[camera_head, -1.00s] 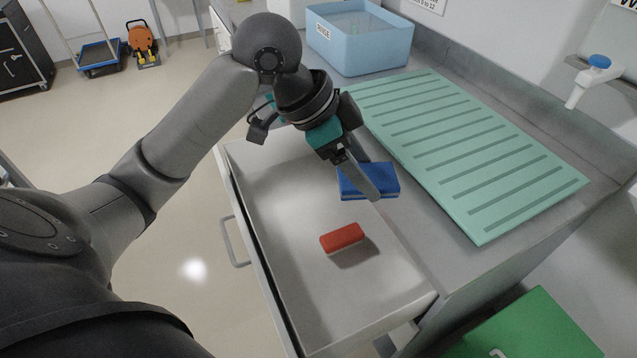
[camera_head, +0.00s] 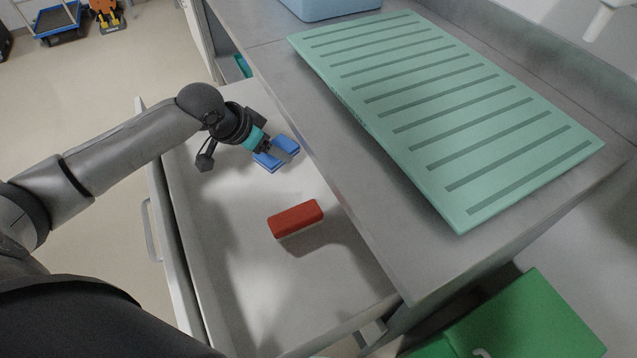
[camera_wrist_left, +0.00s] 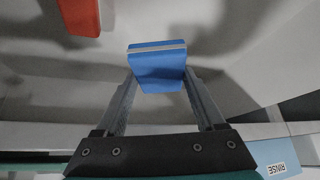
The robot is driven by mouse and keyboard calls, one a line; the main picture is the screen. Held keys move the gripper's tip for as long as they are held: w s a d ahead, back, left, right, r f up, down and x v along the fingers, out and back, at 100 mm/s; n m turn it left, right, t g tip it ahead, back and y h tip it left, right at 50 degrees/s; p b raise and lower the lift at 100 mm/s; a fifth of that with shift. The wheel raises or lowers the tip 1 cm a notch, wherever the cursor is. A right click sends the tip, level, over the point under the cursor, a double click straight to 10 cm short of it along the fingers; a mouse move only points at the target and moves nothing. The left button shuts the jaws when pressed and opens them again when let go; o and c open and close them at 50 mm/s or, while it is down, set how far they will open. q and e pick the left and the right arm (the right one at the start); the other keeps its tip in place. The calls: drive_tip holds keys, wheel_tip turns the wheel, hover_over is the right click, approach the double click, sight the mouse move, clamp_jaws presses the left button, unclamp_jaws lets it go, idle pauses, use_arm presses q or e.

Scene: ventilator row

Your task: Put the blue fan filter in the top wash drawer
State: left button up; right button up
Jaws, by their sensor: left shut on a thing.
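The blue fan filter (camera_head: 267,162) is a small blue block with a pale stripe; it also shows in the left wrist view (camera_wrist_left: 158,68). My left gripper (camera_head: 279,153) is shut on it, one finger on each side, as the left wrist view (camera_wrist_left: 159,80) shows. The open drawer (camera_head: 232,265) is a wide, pale metal tray pulled out from under the counter. The filter is over the drawer's inside, near its counter side. I cannot tell whether it touches the floor of the drawer. My right gripper is in neither view.
A red block (camera_head: 295,218) lies in the drawer nearer to me, apart from the filter. A green ribbed mat (camera_head: 440,110) lies on the grey counter (camera_head: 270,60). A blue rinse tub (camera_head: 330,6) stands at the back. A green object (camera_head: 530,325) is at lower right.

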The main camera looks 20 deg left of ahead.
use_arm(q)
drive_tip(key=f, duration=0.1)
drive_tip(key=f+b, duration=0.1)
drive_tip(key=f, duration=0.2)
drive_tip(key=shift+w+a+f+b, duration=0.15)
drive_tip(key=shift+a+f+b, duration=0.15)
drive_tip(key=shift+a+b, duration=0.1)
wheel_tip(320, 180, down, 2)
drive_tip(key=shift+b, duration=0.45)
drive_tip(key=shift+f+b, duration=0.5)
drive_tip(key=shift+f, duration=0.7)
drive_tip(key=shift+f+b, duration=0.35)
drive_tip(key=shift+f, duration=0.5)
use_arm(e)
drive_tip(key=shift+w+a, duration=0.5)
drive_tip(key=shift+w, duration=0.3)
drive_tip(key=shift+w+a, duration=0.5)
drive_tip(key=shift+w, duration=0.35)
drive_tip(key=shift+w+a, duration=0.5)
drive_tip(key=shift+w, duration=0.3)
use_arm(q)
drive_tip(key=shift+f, duration=0.1)
drive_tip(key=o, duration=1.4)
drive_tip(key=shift+o, duration=0.2)
